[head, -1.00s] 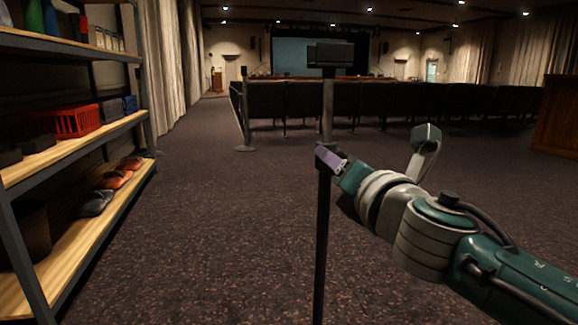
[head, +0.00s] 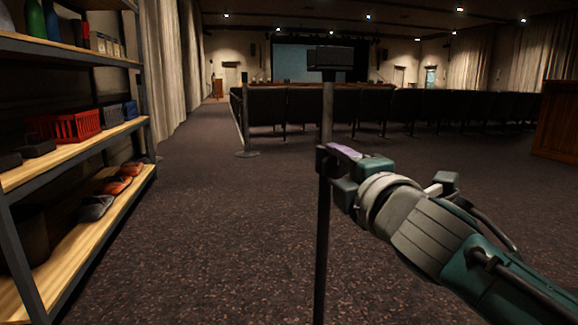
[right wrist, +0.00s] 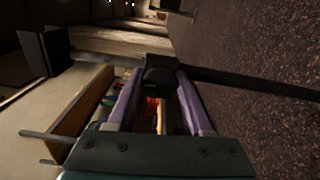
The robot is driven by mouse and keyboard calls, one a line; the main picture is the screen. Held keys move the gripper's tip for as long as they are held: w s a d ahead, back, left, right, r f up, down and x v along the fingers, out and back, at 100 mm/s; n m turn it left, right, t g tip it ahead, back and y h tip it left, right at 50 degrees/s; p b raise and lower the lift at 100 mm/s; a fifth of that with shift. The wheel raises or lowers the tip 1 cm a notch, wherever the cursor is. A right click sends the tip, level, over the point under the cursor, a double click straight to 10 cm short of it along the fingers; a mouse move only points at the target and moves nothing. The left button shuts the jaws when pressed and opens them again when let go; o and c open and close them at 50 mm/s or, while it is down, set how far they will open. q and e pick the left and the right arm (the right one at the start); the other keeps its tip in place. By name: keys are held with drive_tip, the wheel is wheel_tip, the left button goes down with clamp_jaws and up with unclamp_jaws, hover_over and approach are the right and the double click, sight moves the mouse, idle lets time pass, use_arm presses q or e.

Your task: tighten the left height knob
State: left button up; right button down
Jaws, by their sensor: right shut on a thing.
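A dark stand with a thin upright pole (head: 322,245) and a black box-shaped top (head: 331,58) stands ahead of me in the head view. My right gripper (head: 332,156) is at the pole about mid-height, coming in from the right. In the right wrist view the black height knob (right wrist: 161,77) sits on the pole (right wrist: 245,82) between the tips of two purple fingers, and the gripper is shut on it. My left gripper is not in view.
A shelf unit (head: 110,140) with a red basket (head: 70,126), shoes and bottles stands at the left. Rows of dark chairs (head: 400,108) and a rope-barrier post (head: 246,130) are farther back. The carpet around the stand is clear.

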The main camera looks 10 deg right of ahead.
drive_tip(key=shift+m, duration=0.6)
drive_tip(key=shift+c, duration=1.5)
unclamp_jaws()
drive_tip(key=shift+s, duration=0.1)
drive_tip(key=shift+s+p, duration=0.3)
drive_tip(key=s+p, duration=0.3)
drive_tip(key=s, duration=0.6)
drive_tip(key=shift+d, duration=0.15)
drive_tip(key=shift+s, duration=0.1)
